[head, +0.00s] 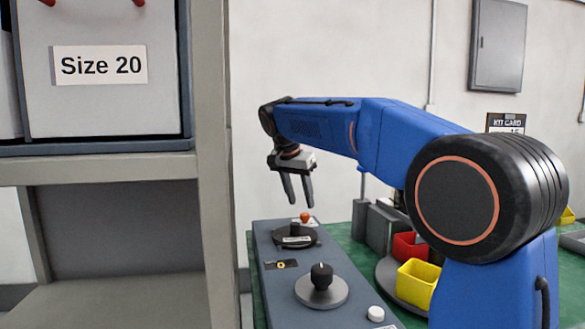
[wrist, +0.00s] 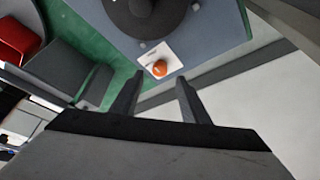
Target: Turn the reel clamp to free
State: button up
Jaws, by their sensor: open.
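A grey-blue panel (head: 285,292) on the green table carries two round dials. The far one is a dark disc (head: 310,241) with a black knob and a small light label; it is partly cut off in the wrist view (wrist: 172,28). The near one is a grey disc with a black knob (head: 321,276) bearing a light mark. I cannot tell which is the reel clamp. My gripper (head: 299,200) is open and empty, pointing down above the panel's far end. In the wrist view its fingertips (wrist: 160,82) appear near an orange knob (wrist: 160,68) on a white plate.
A shelf frame (head: 212,180) with a "Size 20" bin (head: 97,100) stands close at left. A white button (head: 376,314) is at the panel's near end. Red (head: 408,246) and yellow (head: 417,284) bins and grey upright blocks (head: 378,223) stand right of the panel.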

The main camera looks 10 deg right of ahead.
jog(key=v, duration=1.2)
jog(key=shift+s+r, duration=0.15)
jog(key=shift+r, duration=0.1)
